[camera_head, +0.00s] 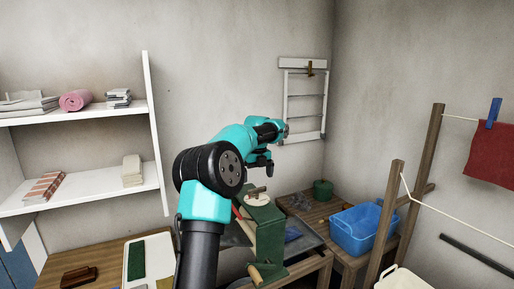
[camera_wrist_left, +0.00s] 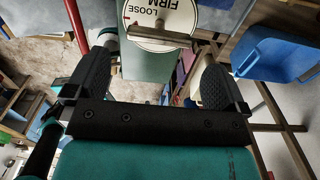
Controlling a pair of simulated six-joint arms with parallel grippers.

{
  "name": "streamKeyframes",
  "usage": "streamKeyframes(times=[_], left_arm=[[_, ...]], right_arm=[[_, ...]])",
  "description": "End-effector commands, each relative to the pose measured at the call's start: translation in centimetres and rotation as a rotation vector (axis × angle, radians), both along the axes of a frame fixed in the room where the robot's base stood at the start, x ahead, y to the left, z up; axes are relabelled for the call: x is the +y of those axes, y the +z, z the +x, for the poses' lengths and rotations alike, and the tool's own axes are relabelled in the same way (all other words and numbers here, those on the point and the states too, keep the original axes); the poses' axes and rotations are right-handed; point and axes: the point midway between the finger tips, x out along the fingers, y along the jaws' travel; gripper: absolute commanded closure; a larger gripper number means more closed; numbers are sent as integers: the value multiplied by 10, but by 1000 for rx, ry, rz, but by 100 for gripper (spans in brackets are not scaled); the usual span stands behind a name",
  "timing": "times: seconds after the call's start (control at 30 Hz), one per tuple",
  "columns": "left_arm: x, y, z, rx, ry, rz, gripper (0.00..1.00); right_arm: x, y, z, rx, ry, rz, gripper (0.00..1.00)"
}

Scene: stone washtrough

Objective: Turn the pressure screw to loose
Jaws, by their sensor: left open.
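The pressure screw is a metal crossbar (camera_wrist_left: 160,37) on a round white dial (camera_wrist_left: 178,16) printed LOOSE and FIRM, partly cut off at the top of the left wrist view. The dial (camera_head: 257,200) also shows in the head view, on top of a green wringer frame (camera_head: 268,240). My left gripper (camera_wrist_left: 158,62) is open and empty. Its fingers are spread to either side of the crossbar, which lies just beyond them, apparently untouched. In the head view my left gripper (camera_head: 262,163) hangs above the dial. My right gripper is out of view.
A red lever (camera_head: 237,211) and a wooden handle (camera_head: 255,273) are on the wringer. A blue basin (camera_head: 358,236) and a green pot (camera_head: 323,189) stand to its right. Wooden posts (camera_head: 392,210) with a line and red cloth (camera_head: 492,155) are further right; shelves (camera_head: 85,115) are left.

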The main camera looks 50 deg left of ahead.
Motion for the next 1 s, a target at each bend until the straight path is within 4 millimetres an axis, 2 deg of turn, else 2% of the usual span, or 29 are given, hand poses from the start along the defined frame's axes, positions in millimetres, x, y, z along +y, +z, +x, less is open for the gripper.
streamKeyframes(times=[0.2,0.53,0.8,1.0], left_arm=[[0,42,1,-3,0,1,0],[0,89,0,-3,-1,1,0],[0,113,1,-2,0,2,0],[0,120,0,-1,-1,1,0]], right_arm=[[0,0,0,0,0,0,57],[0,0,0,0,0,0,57],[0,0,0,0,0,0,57],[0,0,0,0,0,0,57]])
